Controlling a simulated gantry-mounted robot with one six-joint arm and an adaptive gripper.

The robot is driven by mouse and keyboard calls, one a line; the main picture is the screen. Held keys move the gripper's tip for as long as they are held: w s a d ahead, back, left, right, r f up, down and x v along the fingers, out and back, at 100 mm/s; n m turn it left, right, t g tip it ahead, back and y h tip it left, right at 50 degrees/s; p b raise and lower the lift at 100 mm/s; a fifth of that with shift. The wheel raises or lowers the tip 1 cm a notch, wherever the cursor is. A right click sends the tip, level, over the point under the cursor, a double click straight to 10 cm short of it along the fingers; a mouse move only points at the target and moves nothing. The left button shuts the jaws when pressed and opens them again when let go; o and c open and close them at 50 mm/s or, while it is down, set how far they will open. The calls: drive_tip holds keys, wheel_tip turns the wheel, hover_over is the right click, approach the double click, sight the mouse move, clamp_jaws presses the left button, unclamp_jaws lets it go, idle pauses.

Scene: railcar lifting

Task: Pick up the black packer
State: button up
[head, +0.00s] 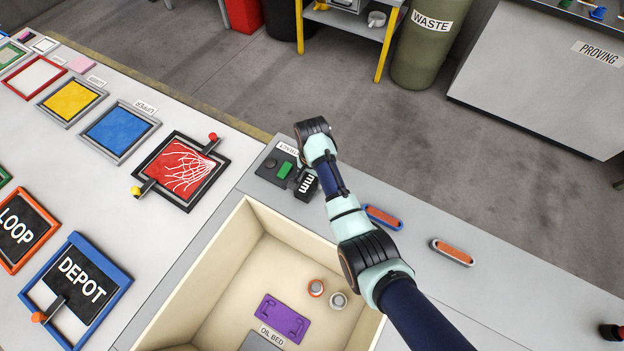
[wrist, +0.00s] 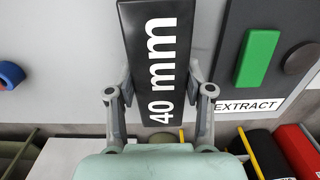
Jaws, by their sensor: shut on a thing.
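The black packer (wrist: 160,35) is a black block with white "40 mm" lettering. In the wrist view it lies between the two grey fingers of my gripper (wrist: 160,72), which are shut on its sides. In the head view the packer (head: 307,184) shows beside my wrist, close to the grey worktop behind the oil bed. My arm hides most of the gripper there. I cannot tell whether the packer touches the worktop.
A dark panel (head: 268,164) with a green block and an EXTRACT label is just left of the packer. The open cream oil bed (head: 215,262) lies in front. A blue-rimmed piece (head: 382,217) and an orange-and-grey piece (head: 453,252) lie to the right.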

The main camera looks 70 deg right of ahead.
drive_tip(key=shift+c, duration=1.3)
drive_tip(key=shift+r, duration=0.1)
wheel_tip(320, 180, up, 20)
drive_tip(key=p, duration=0.9)
drive_tip(key=shift+p, duration=0.4)
